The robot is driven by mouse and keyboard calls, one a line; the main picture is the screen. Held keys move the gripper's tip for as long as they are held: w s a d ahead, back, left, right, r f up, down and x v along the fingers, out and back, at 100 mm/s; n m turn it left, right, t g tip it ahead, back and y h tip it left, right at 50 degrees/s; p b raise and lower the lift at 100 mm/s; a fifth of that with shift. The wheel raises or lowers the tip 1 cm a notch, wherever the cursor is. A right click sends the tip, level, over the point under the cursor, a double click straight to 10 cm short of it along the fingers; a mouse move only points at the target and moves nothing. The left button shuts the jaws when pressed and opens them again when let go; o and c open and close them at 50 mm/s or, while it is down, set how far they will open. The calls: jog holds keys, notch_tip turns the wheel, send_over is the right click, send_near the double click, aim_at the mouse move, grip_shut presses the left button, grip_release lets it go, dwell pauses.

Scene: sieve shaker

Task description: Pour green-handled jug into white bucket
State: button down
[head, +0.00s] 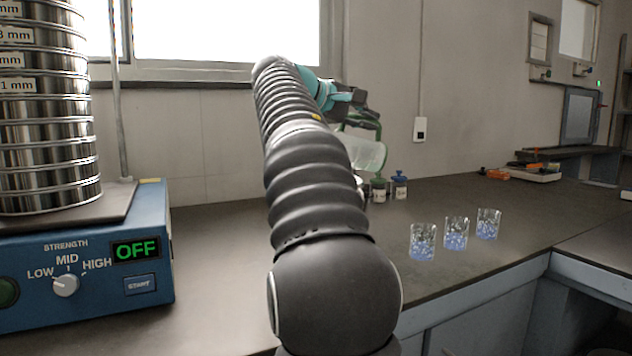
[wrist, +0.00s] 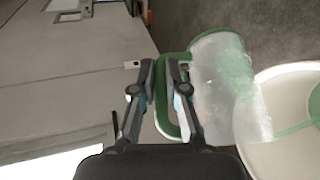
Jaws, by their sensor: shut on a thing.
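The green-handled jug (head: 364,152) has a clear, pale body and a green handle, and it is tilted in the head view. In the wrist view its clear body (wrist: 225,85) shows a green tint inside. My gripper (wrist: 168,75) is shut on the green handle (wrist: 172,130). In the head view my gripper (head: 347,98) is partly hidden behind my arm. The white bucket (wrist: 262,150) stands at the right edge of the wrist view, with the jug's lower-right end at its rim. A green streak and a brownish patch show inside it. My arm mostly hides the bucket in the head view.
A blue sieve shaker (head: 90,265) reading OFF stands at the left with stacked metal sieves (head: 45,120). Two small lidded jars (head: 399,188) stand near the jug. Three glasses with blue contents (head: 456,235) stand on the dark counter (head: 520,215) at the right.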

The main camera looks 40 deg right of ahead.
jog(key=shift+w+a+r+h+b, duration=0.35)
jog(key=shift+w+a+h, duration=0.1)
jog(key=shift+a, duration=0.3)
jog(key=shift+a+f, duration=0.1)
jog(key=shift+f, duration=0.05)
jog(key=shift+w+a+b, duration=0.15)
jog(key=shift+a+b, duration=0.05)
jog(key=shift+b, duration=0.3)
